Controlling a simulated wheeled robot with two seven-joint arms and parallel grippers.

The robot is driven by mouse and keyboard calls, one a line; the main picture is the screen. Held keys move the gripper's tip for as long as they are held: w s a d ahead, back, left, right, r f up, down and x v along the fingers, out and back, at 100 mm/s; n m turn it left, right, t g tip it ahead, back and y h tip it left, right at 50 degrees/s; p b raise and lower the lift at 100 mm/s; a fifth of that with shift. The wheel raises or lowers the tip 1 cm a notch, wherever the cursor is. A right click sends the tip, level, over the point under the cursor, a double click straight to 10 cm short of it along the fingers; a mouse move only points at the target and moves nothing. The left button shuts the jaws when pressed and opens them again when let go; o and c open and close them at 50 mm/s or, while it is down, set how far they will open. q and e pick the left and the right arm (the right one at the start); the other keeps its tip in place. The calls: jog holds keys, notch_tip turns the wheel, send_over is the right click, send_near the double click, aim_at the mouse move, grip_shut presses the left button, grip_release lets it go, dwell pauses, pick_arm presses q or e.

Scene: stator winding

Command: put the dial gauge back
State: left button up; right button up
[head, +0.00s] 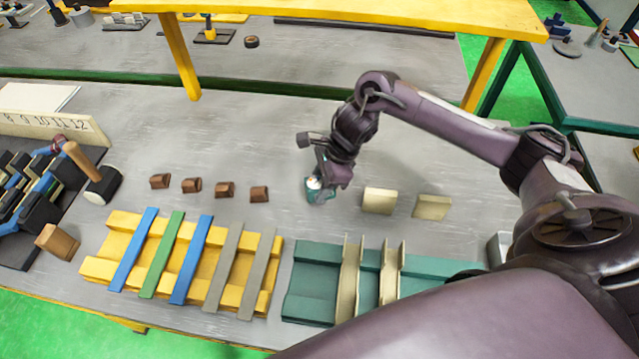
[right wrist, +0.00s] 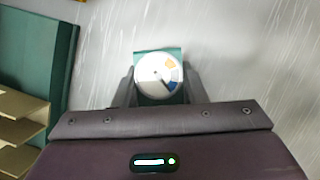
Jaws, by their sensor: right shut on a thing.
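A small teal pad (right wrist: 158,52) shows directly behind the gauge. In the head view the gauge (head: 314,183) is small and partly hidden by my right gripper (head: 322,182), low over the grey bench by the teal pad (head: 320,196). I cannot tell whether the gauge touches the pad. My left gripper is not in view.
Several brown blocks (head: 225,190) lie left of the gauge, and two cream blocks (head: 379,200) lie right. A yellow rack (head: 97,268) with coloured strips and a teal rack (head: 310,283) with cream pieces stand in front. A mallet (head: 103,187) is far left.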

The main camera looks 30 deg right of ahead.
aim_at(320, 181)
jog(key=o, duration=1)
jog(key=shift+r+p, duration=0.4)
jog(key=shift+p, duration=0.1)
jog(key=shift+r+p, duration=0.4)
jog(key=shift+p, duration=0.15)
jog(key=b+v, duration=0.2)
jog(key=v, duration=0.3)
jog(key=shift+d+b, duration=0.2)
jog(key=shift+b, duration=0.1)
jog(key=v, duration=0.6)
jog(key=shift+r+p, duration=0.3)
jog(key=shift+p, duration=0.15)
